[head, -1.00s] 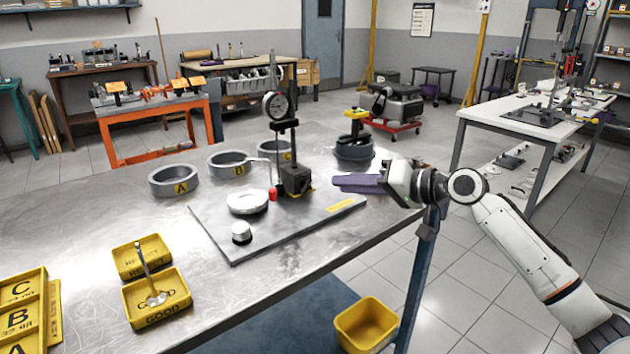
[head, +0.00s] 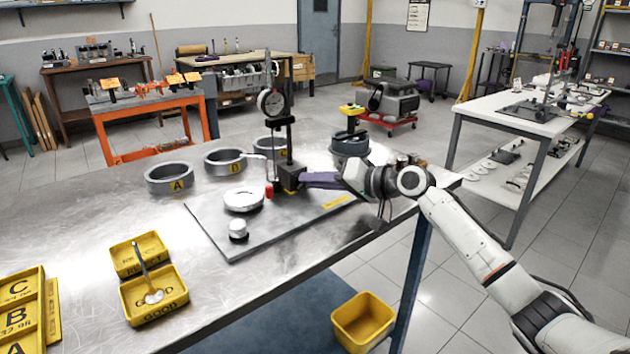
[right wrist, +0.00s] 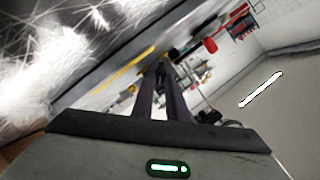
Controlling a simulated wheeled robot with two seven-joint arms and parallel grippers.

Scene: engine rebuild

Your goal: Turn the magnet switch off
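The dial gauge stand has a dark magnet base (head: 290,178) on the grey plate (head: 215,232), with a round dial (head: 271,102) on its post. The magnet switch cannot be made out clearly. My right gripper (head: 306,180) reaches in from the right, its dark purple fingers level and their tips at or very near the right side of the base. In the right wrist view the two fingers (right wrist: 162,80) stand a narrow gap apart, with something dark near their tips. Contact cannot be told. My left gripper is not in view.
On the plate are a red-capped piece (head: 269,190), a pale disc (head: 243,200) and a small cylinder (head: 238,229). Rings A (head: 169,178) and B (head: 225,161) and another ring stand behind.

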